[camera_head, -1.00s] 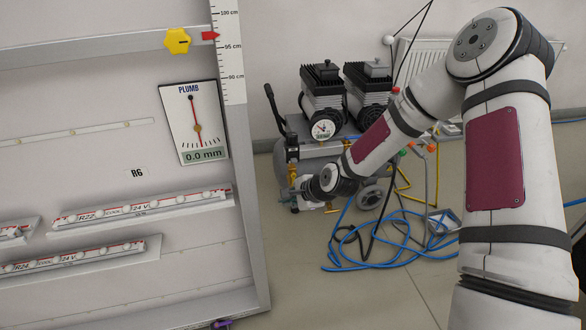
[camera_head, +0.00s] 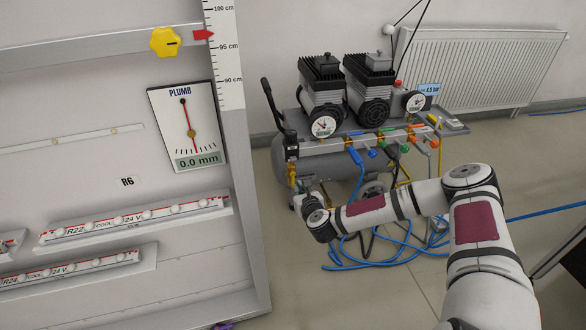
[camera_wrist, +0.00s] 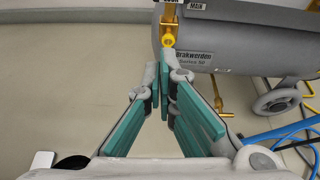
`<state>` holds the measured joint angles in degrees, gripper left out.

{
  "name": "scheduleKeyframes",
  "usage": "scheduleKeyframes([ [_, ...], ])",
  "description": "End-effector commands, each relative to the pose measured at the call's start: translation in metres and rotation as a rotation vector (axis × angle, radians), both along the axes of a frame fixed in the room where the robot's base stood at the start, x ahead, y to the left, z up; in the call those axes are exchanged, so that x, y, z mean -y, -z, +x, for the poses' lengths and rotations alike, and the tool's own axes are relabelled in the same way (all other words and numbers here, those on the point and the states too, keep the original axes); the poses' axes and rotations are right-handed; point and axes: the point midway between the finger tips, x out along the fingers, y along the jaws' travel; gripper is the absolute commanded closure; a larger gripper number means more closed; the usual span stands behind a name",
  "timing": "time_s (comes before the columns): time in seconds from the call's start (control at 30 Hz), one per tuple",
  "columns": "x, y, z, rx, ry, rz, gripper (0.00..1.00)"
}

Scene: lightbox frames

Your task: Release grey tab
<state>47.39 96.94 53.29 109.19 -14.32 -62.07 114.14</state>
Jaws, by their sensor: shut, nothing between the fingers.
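My gripper (camera_wrist: 163,68) is shut and empty in the wrist view, its teal-padded fingers meeting at the tips. The tips lie just below a yellow brass fitting (camera_wrist: 168,38) at the end of the grey compressor tank (camera_wrist: 235,55); I cannot tell whether they touch. In the head view my gripper is small and partly hidden by my wrist, by the left end of the compressor (camera_head: 335,165). A manifold (camera_head: 340,142) with blue, green and orange parts runs along the compressor's front. I cannot pick out the grey tab for certain in either view.
Blue hoses (camera_head: 385,255) lie looped on the floor below my arm. A wheel (camera_wrist: 277,101) and a brass lever (camera_wrist: 216,92) sit under the tank. A large panel with a plumb gauge (camera_head: 188,128) stands at left, and a radiator (camera_head: 480,68) is behind.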

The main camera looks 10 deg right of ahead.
Motion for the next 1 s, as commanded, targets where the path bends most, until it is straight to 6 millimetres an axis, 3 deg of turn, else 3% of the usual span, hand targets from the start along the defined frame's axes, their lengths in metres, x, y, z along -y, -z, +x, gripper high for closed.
scheduleKeyframes([
  [0.57, 0.005, 0.005, 0.005, 0.005, 0.039, 0.029, 1.0],
  [1.0, 0.005, 0.03, 0.071, 0.006, 0.038, 0.028, 1.0],
])
